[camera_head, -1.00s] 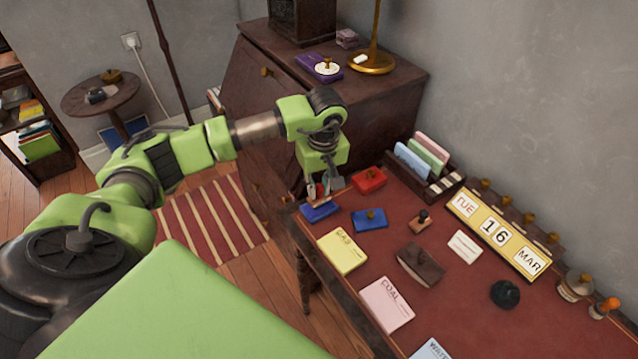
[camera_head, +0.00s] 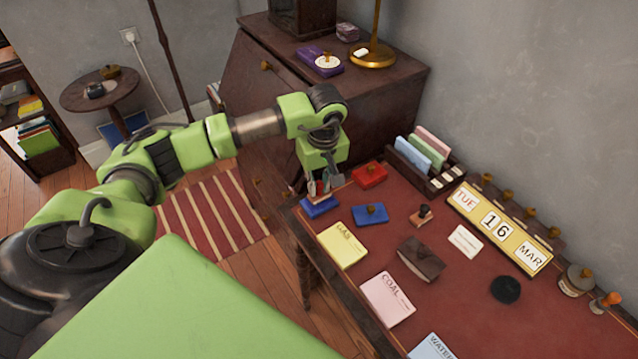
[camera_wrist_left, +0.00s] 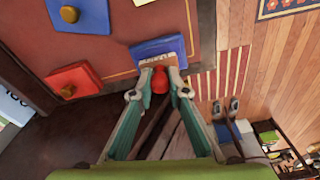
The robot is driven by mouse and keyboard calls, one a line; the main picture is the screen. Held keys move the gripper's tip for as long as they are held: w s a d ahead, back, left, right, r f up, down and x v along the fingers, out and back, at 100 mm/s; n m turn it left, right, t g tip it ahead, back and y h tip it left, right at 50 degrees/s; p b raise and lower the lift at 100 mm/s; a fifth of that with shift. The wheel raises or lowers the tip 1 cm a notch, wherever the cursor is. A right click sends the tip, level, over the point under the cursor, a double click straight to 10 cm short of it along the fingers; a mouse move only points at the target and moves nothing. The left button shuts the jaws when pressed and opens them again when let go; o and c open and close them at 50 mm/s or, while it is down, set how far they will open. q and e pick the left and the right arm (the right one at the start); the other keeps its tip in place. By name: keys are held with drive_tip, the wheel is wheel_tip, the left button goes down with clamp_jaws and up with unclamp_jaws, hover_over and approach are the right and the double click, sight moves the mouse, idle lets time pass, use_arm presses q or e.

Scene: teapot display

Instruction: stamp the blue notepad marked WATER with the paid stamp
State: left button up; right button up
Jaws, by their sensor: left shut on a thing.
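My left gripper (camera_head: 319,190) is shut on a stamp with a red handle (camera_wrist_left: 160,80), at the table's far left corner. The stamp's pale base (camera_wrist_left: 157,61) has lettering too small to read surely. It is over a blue pad (camera_head: 326,207), which also shows in the left wrist view (camera_wrist_left: 172,44); whether they touch I cannot tell. The light blue notepad marked WATER (camera_head: 431,349) lies at the bottom edge of the head view, partly cut off, well away from this gripper. My right gripper is not in view.
A knobbed blue case (camera_head: 371,215) and red case (camera_head: 368,175) lie near the gripper. The yellow GAS pad (camera_head: 342,244), pink COAL pad (camera_head: 387,299) and brown object (camera_head: 421,258) lie nearer WATER. A letter rack (camera_head: 424,168) and calendar (camera_head: 500,228) line the back.

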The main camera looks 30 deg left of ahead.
use_arm(q)
drive_tip(key=shift+f+b, duration=0.4)
drive_tip(key=shift+f, duration=0.1)
drive_tip(key=shift+s+f, duration=0.1)
drive_tip(key=shift+f, duration=0.05)
idle(1.6)
drive_tip(key=shift+r+p, duration=0.5)
drive_tip(key=shift+r, duration=0.75)
drive_tip(key=shift+r+p, duration=1.25)
drive_tip(key=shift+r, duration=1.15)
